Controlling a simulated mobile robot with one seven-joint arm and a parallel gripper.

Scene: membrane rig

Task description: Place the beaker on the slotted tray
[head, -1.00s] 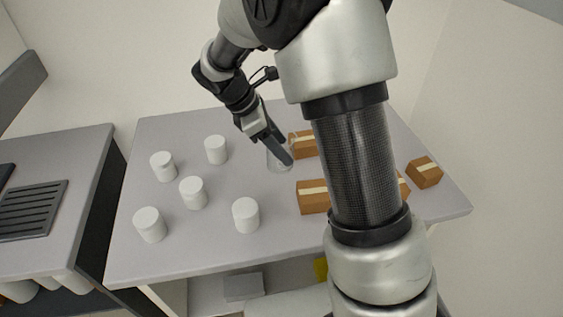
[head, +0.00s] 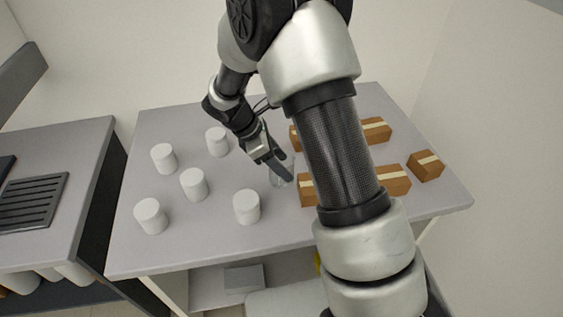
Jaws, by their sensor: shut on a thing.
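The beaker (head: 276,180) is clear glass and hard to make out, over the middle of the grey table beside the cardboard boxes. My gripper (head: 284,172) reaches down to it from the upper left and is shut on it. Its fingers cover part of the glass. I cannot tell whether the beaker's base touches the table. The slotted tray (head: 32,205) is dark with long parallel slots and lies on the separate grey counter at the far left, well away from my gripper. Its top looks empty.
Several white cylinders, such as this one (head: 246,206), stand on the table (head: 190,250) left of the beaker. Several taped cardboard boxes (head: 425,166) stand at the right, some partly behind my arm. A gap separates the table from the left counter (head: 85,160).

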